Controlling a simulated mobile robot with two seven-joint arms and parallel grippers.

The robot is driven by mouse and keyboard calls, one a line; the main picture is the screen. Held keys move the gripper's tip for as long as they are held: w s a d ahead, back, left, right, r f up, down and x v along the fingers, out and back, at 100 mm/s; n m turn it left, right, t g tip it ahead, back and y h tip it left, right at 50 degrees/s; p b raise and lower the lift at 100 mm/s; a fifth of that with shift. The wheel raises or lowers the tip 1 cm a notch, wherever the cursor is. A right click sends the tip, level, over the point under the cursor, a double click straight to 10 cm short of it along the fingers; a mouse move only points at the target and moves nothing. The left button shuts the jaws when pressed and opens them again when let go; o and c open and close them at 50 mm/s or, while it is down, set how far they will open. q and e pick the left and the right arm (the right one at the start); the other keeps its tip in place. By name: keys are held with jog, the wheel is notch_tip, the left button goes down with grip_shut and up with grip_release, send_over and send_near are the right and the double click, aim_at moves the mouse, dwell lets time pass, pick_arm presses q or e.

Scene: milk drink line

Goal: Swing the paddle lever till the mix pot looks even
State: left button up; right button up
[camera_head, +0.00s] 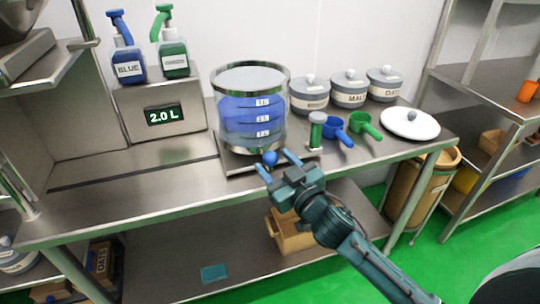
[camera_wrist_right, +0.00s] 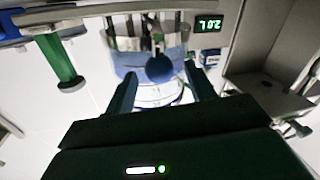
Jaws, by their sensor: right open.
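The mix pot (camera_head: 252,112) is a clear cylinder with metal rims, standing on a metal base on the bench. Its contents are blue, with lighter and darker bands, and small white labels mark its side. The paddle lever's blue ball knob (camera_head: 270,158) sticks out at the pot's front foot. My right gripper (camera_head: 277,164) is open at the knob, its fingers to either side. In the right wrist view, the dark blue knob (camera_wrist_right: 159,68) shows between and beyond the two spread fingertips, with no clear contact. My left gripper is not in view.
Lidded canisters (camera_head: 348,90) stand behind. At left, pump bottles (camera_head: 173,58) top a box reading 2.0 L (camera_head: 164,115). The bench front left is clear.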

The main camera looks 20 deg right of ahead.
jog(key=shift+x, duration=1.5)
jog(key=shift+c, duration=0.2)
grip_shut()
